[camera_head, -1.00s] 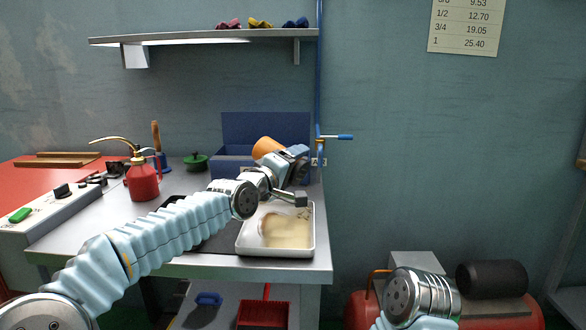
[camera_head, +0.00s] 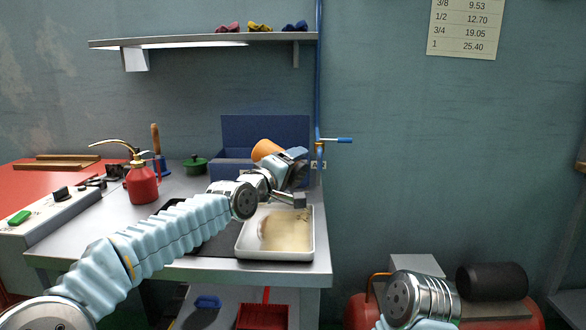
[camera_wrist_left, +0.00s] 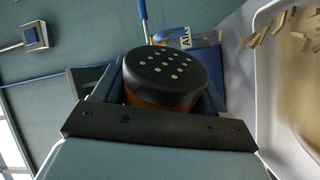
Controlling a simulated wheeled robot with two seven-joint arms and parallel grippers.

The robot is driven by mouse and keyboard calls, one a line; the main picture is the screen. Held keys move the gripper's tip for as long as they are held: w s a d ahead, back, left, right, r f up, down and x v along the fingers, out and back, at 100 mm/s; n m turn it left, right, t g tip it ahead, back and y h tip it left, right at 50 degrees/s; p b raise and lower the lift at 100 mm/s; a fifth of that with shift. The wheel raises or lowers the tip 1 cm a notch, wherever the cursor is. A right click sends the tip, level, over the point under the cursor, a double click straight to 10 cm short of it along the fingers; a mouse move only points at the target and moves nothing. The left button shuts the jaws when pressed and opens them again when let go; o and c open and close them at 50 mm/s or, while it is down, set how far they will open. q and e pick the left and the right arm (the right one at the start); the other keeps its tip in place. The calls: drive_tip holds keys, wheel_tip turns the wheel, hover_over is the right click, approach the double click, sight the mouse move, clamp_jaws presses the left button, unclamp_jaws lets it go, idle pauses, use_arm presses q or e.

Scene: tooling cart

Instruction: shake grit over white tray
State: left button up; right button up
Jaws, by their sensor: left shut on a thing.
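My left gripper (camera_head: 292,168) is shut on an orange shaker (camera_head: 266,149), held tilted above and behind the white tray (camera_head: 274,256). In the left wrist view its black cap (camera_wrist_left: 165,74) with several pale holes faces the camera, between the fingers. The white tray stands at the bench's front right corner and holds a tan layer (camera_head: 288,232). In the left wrist view, tan grit pieces (camera_wrist_left: 287,24) show by the tray's rim (camera_wrist_left: 262,95); I cannot tell whether they lie or fall. My right arm shows low right, its gripper out of view.
A blue open bin (camera_head: 265,132) stands behind the shaker. A blue-handled valve (camera_head: 338,140) is on the wall pipe to the right. A red oil can (camera_head: 142,184), green pot (camera_head: 195,164) and control box (camera_head: 45,212) are on the left. A shelf (camera_head: 200,40) hangs above.

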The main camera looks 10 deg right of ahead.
use_arm(q)
drive_tip(key=shift+w+a, duration=0.2)
drive_tip(key=shift+a, duration=0.5)
drive_tip(key=shift+w+a, duration=0.2)
drive_tip(key=shift+a, duration=0.5)
drive_tip(key=shift+w+a, duration=0.2)
drive_tip(key=shift+a, duration=0.5)
drive_tip(key=shift+b, duration=0.3)
drive_tip(key=shift+s+a+b, duration=0.15)
drive_tip(key=shift+s+b, duration=0.4)
drive_tip(key=shift+b, duration=0.1)
drive_tip(key=shift+s+a+b, duration=0.15)
drive_tip(key=shift+s+b, duration=0.35)
drive_tip(key=shift+b, duration=0.1)
drive_tip(key=shift+s+a+b, duration=0.2)
drive_tip(key=shift+s+b, duration=0.3)
drive_tip(key=shift+s, duration=0.1)
drive_tip(key=shift+s+a+b, duration=0.15)
drive_tip(key=shift+s+b, duration=0.3)
drive_tip(key=shift+s, duration=0.1)
drive_tip(key=shift+r, duration=0.1)
